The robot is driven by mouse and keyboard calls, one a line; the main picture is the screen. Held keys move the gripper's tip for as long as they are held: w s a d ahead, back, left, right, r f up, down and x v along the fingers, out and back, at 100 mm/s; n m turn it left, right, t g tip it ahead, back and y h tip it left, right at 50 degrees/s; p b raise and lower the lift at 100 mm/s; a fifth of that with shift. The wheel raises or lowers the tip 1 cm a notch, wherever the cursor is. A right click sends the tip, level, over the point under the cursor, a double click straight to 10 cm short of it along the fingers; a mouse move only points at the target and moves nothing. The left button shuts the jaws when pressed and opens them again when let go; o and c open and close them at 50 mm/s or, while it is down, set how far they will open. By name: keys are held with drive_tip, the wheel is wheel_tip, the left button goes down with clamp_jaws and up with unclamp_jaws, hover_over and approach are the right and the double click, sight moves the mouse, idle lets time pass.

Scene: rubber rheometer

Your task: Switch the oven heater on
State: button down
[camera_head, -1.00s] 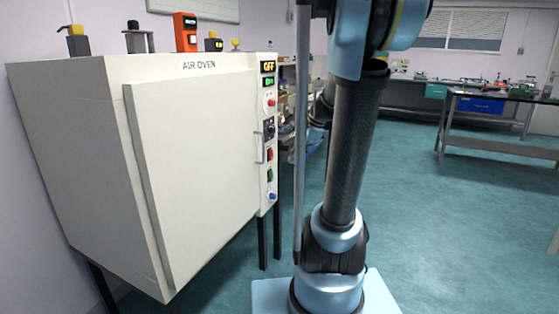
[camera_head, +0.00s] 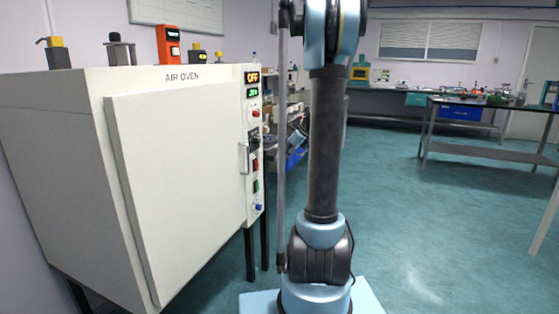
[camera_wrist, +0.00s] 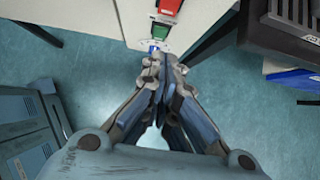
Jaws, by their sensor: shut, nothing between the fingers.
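The white air oven (camera_head: 185,180) stands at the left in the head view with its door shut. A narrow control panel runs down its right front edge. From the top it has a display reading OFF (camera_head: 252,77), a green-lit display (camera_head: 252,93), a red knob (camera_head: 254,113), a black control (camera_head: 254,136), a red switch (camera_head: 255,165), a green switch (camera_head: 256,186) and a blue knob (camera_head: 257,206). In the wrist view, my gripper (camera_wrist: 166,60) is shut and empty, pointing toward the panel's lower end, near the red switch (camera_wrist: 168,8), green switch (camera_wrist: 159,31) and blue knob (camera_wrist: 155,46). Contact cannot be told.
An orange device (camera_head: 168,43) and several small items stand on the oven top. The oven stands on dark legs. A shelf with bottles (camera_head: 297,130) is behind its right side. Benches (camera_head: 470,150) stand at the back right. The teal floor (camera_head: 420,235) is open at the right.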

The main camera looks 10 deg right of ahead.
sight(257, 165)
drive_tip(key=w+a+f, duration=0.4)
drive_tip(key=a+f, duration=0.2)
drive_tip(key=a, duration=0.1)
drive_tip(key=shift+w+f, duration=0.25)
drive_tip(key=shift+f, duration=0.05)
drive_tip(key=shift+a, duration=0.1)
